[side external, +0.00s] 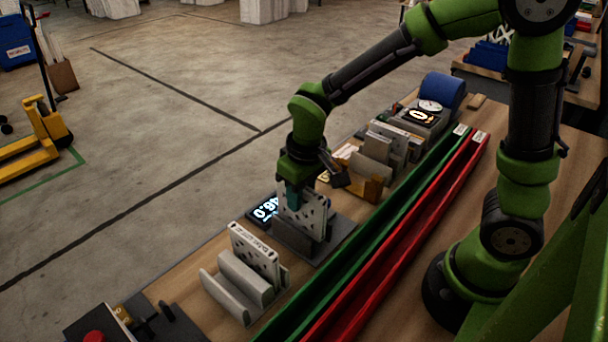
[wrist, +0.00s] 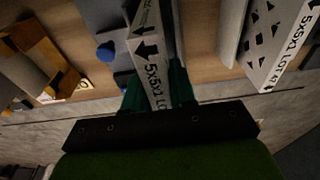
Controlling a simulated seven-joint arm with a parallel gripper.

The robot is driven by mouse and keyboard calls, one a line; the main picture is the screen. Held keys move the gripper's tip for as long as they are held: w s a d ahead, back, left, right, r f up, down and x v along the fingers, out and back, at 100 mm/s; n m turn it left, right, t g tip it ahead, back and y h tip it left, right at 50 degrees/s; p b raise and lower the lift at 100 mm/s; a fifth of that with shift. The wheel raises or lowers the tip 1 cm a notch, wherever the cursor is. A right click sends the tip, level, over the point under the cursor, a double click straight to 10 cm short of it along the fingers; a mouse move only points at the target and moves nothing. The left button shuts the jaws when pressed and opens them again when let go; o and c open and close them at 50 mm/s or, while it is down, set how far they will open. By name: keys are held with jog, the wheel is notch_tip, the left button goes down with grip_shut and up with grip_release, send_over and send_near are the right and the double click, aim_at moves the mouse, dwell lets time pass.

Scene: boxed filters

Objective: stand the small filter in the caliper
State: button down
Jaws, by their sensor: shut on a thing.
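My gripper (side external: 291,196) is shut on the top edge of a white filter (side external: 314,215), which stands upright with perforated faces. In the wrist view the filter's label edge (wrist: 152,62), printed with arrows and "5x5x1", lies between my green fingertips (wrist: 160,92). The filter is at the grey caliper (side external: 291,239), behind its front block. A lit display (side external: 265,208) with digits is beside it. Whether the filter's bottom rests on the base is hidden.
Another white filter (side external: 254,250) stands in a grey slotted rack (side external: 230,298) nearer the camera. A cardboard box (side external: 370,188) and more racked filters (side external: 386,142) are beyond the caliper. Green (side external: 372,220) and red (side external: 400,228) rails run along the bench on the right.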

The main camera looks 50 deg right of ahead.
jog(key=shift+f, duration=0.6)
jog(key=shift+f, duration=0.15)
jog(key=shift+f, duration=0.75)
jog(key=shift+f, duration=0.15)
jog(key=c, duration=0.8)
grip_release()
jog(key=shift+c, duration=0.2)
